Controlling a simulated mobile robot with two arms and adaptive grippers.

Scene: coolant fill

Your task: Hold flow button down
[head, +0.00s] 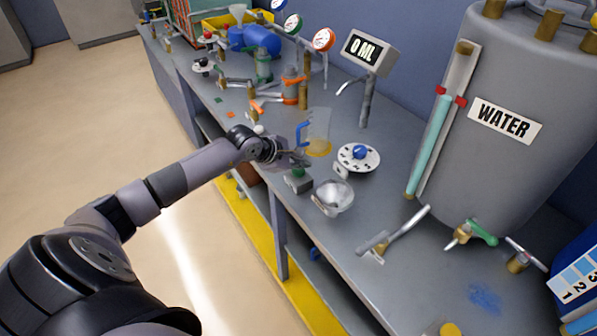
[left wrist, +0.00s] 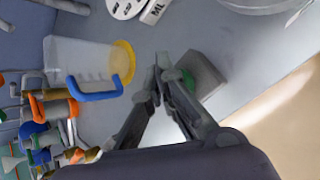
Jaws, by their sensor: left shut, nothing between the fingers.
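The flow button is a green button (head: 299,172) on a small grey box (head: 298,185) at the bench's front edge. In the left wrist view, the green button (left wrist: 188,79) shows partly behind my fingers, on the grey box (left wrist: 206,72). My left gripper (head: 302,160) is shut and empty, with its fingertips over or beside the button; I cannot tell whether they touch it. The left wrist view shows the closed fingertips (left wrist: 161,65) at the box's left side. The display (head: 369,51) reads 0 ML. My right gripper is not in view.
A clear jug (head: 319,128) with a blue handle and yellow base stands close behind my gripper. A grey WATER tank (head: 500,165) stands farther right.

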